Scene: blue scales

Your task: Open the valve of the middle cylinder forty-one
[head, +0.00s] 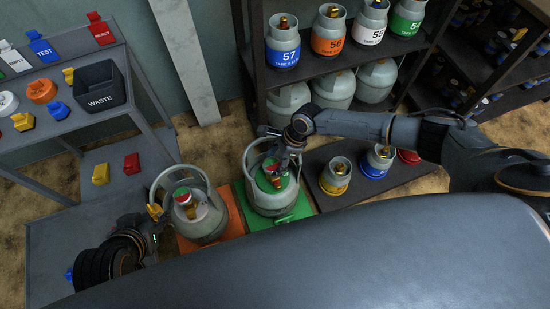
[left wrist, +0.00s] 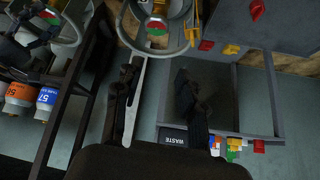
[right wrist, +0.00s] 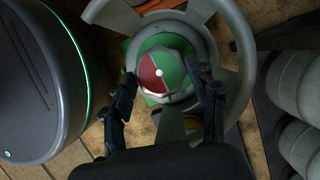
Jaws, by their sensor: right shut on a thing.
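A grey cylinder (head: 270,205) stands on a green mat (head: 297,211) in the middle of the head view; its number is not readable. Its red-and-green valve knob (right wrist: 163,75) shows in the right wrist view. My right gripper (head: 283,152) reaches over this cylinder's collar and is shut on the knob, one finger on each side. Another grey cylinder (head: 202,223) with a red-and-green top stands on an orange mat (head: 230,232). My left gripper (left wrist: 158,78) is open and empty, with its fingers apart, beside that cylinder.
A bench at the left holds tags and a waste bin (head: 98,87). A dark shelf at the back carries numbered cylinders, such as the blue 57 (head: 283,50). Small yellow (head: 336,178) and blue (head: 376,163) canisters stand on a dark mat right of the green one.

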